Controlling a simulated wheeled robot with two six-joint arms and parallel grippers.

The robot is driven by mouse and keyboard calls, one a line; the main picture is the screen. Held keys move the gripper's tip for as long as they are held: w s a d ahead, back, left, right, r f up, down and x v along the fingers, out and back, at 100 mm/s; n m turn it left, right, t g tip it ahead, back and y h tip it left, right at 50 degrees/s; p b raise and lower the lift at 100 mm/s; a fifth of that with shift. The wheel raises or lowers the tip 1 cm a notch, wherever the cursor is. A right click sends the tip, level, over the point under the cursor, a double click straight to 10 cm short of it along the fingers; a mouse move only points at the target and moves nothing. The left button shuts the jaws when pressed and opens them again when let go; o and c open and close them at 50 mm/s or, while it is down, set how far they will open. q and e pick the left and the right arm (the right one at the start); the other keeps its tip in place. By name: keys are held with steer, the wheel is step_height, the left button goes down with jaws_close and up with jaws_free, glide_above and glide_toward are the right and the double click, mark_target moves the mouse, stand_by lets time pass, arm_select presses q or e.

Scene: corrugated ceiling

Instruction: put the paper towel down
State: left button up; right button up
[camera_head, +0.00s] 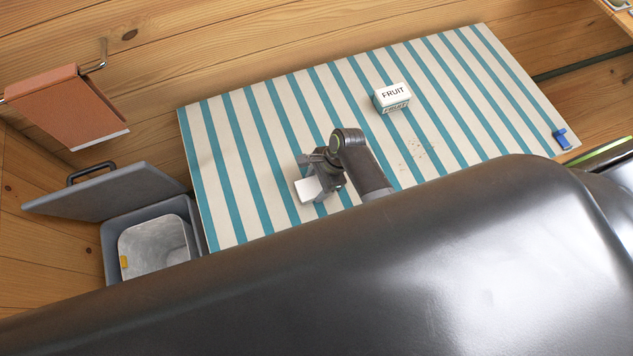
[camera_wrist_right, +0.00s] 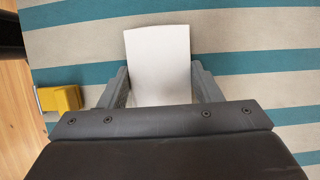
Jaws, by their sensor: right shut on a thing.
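My right gripper (camera_head: 314,182) is over the striped table (camera_head: 240,130), left of its middle. It is shut on the white paper towel (camera_head: 307,190). In the right wrist view, the paper towel (camera_wrist_right: 160,62) is a pale rectangular piece between the two fingers (camera_wrist_right: 158,88) and sticks out beyond them. Blue-green and cream stripes show behind it. I cannot tell whether the towel touches the table. My left gripper is not in view.
A white FRUIT box (camera_head: 392,97) stands farther back on the table. Crumbs (camera_head: 415,152) lie nearer. A blue item (camera_head: 561,138) is at the right end. An open grey bin (camera_head: 110,240) is at the left. The right wrist view shows a yellow block (camera_wrist_right: 60,98) at left.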

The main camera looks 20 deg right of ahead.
steer(key=shift+f, duration=0.2)
steer(key=o, duration=0.9)
steer(key=v, duration=1.2)
steer(key=shift+r+p, duration=0.25)
steer(key=shift+p, duration=0.15)
